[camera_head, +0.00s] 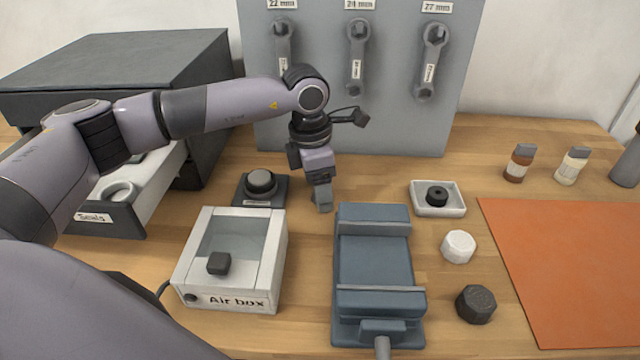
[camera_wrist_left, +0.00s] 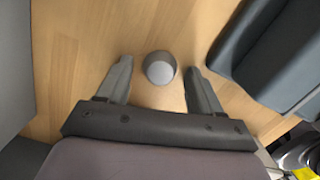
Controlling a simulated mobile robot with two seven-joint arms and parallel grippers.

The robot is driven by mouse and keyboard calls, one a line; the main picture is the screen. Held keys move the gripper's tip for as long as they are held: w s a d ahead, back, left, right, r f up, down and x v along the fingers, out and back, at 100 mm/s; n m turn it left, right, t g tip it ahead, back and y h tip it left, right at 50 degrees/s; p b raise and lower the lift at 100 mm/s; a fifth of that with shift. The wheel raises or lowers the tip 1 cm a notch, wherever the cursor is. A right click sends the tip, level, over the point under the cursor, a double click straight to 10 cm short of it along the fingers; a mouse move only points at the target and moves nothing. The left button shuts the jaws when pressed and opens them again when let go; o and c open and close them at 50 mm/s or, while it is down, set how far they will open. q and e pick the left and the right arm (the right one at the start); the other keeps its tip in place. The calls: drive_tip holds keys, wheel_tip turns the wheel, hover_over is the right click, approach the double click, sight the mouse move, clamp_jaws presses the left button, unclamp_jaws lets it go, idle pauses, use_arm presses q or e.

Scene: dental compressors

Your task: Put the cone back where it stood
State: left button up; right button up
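A small grey round piece with a pale flat top, which looks like the cone (camera_wrist_left: 160,69), stands on the wooden bench in the left wrist view. My left gripper (camera_wrist_left: 158,78) is open, with one finger on each side of it and a visible gap to both. In the head view my left gripper (camera_head: 322,205) points down at the bench, between the black knob on its square base and the blue-grey vise-like block. There the fingers hide the cone or blend with it. My right gripper is not in view.
The blue-grey block (camera_head: 373,262) is close on the right of the gripper. The Air box (camera_head: 270,270) and black knob (camera_head: 261,183) are on the left. A grey tool panel (camera_head: 300,120) stands behind. An open Seals drawer (camera_head: 150,195), white dish (camera_head: 455,208) and orange mat (camera_head: 570,270) lie farther out.

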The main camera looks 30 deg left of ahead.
sight(312, 198)
use_arm(q)
wheel_tip(312, 198, up, 12)
drive_tip(key=a, duration=0.1)
drive_tip(key=shift+s+r, duration=0.15)
drive_tip(key=shift+s, duration=0.3)
drive_tip(key=shift+s, duration=0.1)
idle(0.6)
